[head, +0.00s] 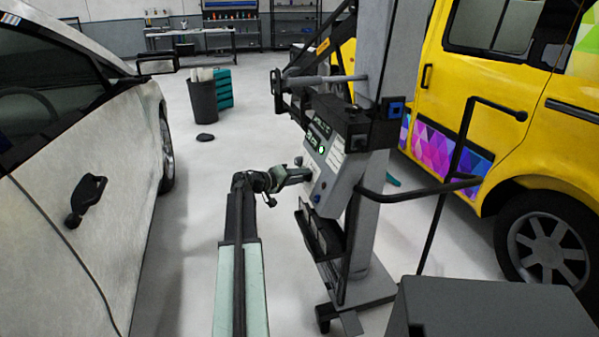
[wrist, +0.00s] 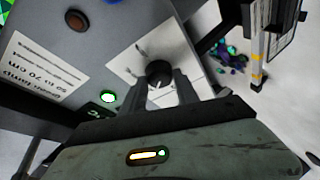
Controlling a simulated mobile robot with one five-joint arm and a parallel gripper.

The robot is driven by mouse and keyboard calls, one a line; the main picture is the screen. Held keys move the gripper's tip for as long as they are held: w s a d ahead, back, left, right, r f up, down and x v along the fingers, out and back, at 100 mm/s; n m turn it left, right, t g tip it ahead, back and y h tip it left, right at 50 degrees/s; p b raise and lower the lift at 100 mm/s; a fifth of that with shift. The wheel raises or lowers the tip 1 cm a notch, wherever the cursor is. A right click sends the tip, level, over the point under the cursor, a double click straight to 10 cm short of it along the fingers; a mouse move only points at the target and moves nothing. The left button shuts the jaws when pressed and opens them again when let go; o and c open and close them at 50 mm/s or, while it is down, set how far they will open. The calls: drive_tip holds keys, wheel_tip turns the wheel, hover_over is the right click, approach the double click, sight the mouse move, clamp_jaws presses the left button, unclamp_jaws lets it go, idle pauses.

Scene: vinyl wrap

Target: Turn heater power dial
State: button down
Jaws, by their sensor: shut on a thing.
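The heater's control panel (head: 325,160) is a grey box on a wheeled stand, in the middle of the head view. In the wrist view the black dial (wrist: 158,72) sits on a white plate (wrist: 125,68) with dark marks around it. My gripper (wrist: 168,84) has its two grey fingers on either side of the dial and is shut on it. A lit green button (wrist: 108,97) and a dark red-brown button (wrist: 76,20) are also on the panel.
A silver car (head: 90,190) stands at left and a yellow van (head: 500,130) at right. A dark bin (head: 203,102) stands behind on the floor. A grey box (head: 490,308) is at the front right.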

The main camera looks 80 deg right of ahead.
drive_tip(key=shift+d+r+n+t+y+p, duration=0.1)
drive_tip(key=shift+n+t+y+p, duration=0.35)
drive_tip(key=shift+n+p, duration=0.9)
drive_tip(key=shift+r+n+t+y+p, duration=0.15)
drive_tip(key=shift+n+t+y+p, duration=0.25)
drive_tip(key=shift+n+p, duration=1)
drive_tip(key=shift+d+r+n+t+y+p, duration=0.1)
drive_tip(key=shift+n+t+y+p, duration=0.5)
drive_tip(key=shift+n, duration=1.35)
drive_tip(key=c, duration=0.9)
unclamp_jaws()
drive_tip(key=shift+s+f, duration=0.1)
drive_tip(key=shift+a, duration=0.1)
